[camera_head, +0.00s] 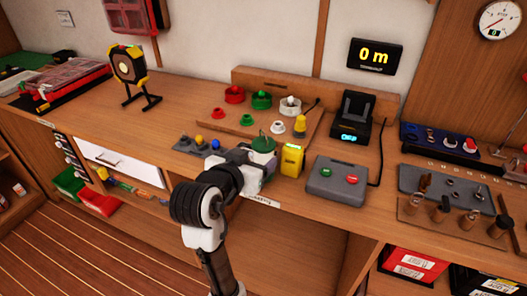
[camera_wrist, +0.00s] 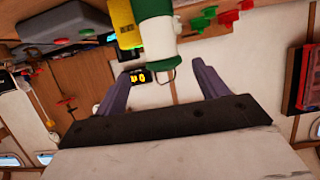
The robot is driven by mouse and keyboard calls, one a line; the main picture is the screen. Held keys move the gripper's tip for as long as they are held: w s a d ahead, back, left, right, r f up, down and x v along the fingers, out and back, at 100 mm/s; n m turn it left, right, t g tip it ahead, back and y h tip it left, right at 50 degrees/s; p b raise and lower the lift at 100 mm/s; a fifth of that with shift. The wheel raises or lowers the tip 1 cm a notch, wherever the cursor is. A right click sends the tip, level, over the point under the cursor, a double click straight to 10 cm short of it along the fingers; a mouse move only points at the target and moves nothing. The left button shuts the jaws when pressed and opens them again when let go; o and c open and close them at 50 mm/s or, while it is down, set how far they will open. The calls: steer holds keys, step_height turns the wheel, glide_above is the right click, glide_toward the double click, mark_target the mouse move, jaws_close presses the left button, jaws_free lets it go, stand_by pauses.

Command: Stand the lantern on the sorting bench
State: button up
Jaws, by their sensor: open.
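The lantern, as I take it, is a green-and-white cylinder (camera_wrist: 158,38) with a thin wire loop, seen in the wrist view just beyond the fingertips. In the head view its green part (camera_head: 263,145) shows at the front of the wooden sorting bench (camera_head: 190,98), partly hidden by my gripper. I cannot tell whether it touches the bench top. My gripper (camera_wrist: 160,68) is open, its two fingers apart with the wire loop between them in the picture. It does not appear closed on anything.
A yellow box (camera_head: 292,160) stands close to the right of the lantern. A grey box with red and green buttons (camera_head: 338,181) is further right. The bench's left middle has clear room.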

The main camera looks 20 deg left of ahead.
mark_target(259, 154)
steer(key=x, duration=0.3)
steer(key=shift+w+f+p, duration=0.15)
steer(key=shift+w+p, duration=0.1)
steer(key=shift+p, duration=0.05)
steer(key=x, duration=0.1)
steer(key=p+x, duration=0.1)
steer(key=x, duration=0.3)
steer(key=shift+s+a+f, duration=0.1)
steer(key=shift+s+f, duration=0.05)
steer(key=shift+f, duration=0.1)
steer(key=c, duration=1.3)
steer(key=shift+r, duration=0.15)
step_height(259, 154, up, 20)
steer(key=b, duration=0.1)
